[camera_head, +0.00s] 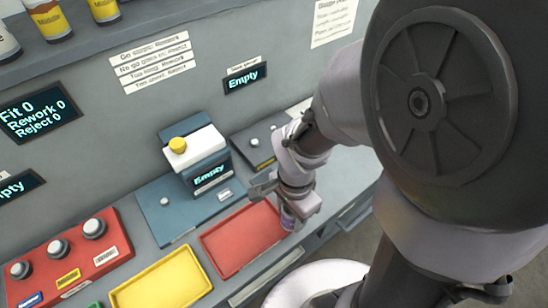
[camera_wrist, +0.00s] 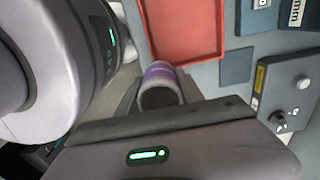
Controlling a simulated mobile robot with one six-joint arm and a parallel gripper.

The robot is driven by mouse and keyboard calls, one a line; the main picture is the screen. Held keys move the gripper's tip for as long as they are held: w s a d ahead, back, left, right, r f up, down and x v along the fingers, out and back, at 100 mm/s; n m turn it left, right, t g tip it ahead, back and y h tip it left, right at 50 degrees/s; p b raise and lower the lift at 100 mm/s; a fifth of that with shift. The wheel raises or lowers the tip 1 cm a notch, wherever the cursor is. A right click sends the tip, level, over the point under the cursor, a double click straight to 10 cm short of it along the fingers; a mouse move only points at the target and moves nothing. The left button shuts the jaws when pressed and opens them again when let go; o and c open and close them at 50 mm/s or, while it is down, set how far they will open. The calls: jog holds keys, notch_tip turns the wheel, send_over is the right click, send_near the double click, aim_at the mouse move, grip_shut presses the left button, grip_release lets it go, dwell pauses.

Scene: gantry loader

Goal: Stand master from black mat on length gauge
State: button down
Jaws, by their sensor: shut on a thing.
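My gripper (camera_head: 286,208) is shut on a purple-banded cylinder (camera_wrist: 158,72), apparently the master. In the wrist view the cylinder sits between the two fingers (camera_wrist: 160,92), its dark round end facing the camera. In the head view only a little purple shows at the gripper, by the right end of the red tray. A blue gauge block with a yellow knob (camera_head: 178,145) and an "Empty" display stands on a blue base (camera_head: 150,222); it may be the length gauge. A dark square pad (camera_wrist: 236,66), possibly the black mat, lies bare in the wrist view.
The red tray (camera_head: 222,262) and yellow tray (camera_head: 128,296) look empty. A dark grey device (camera_head: 252,152) stands behind my gripper; a grey box with knobs (camera_wrist: 288,84) is right in the wrist view. A red button panel (camera_head: 106,262) is at left. The wall closes the back.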

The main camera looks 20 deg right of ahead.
notch_tip(320, 180, up, 4)
jog(key=p, duration=0.3)
jog(key=shift+r+p, duration=0.25)
jog(key=shift+p, duration=0.15)
jog(key=shift+w, duration=0.15)
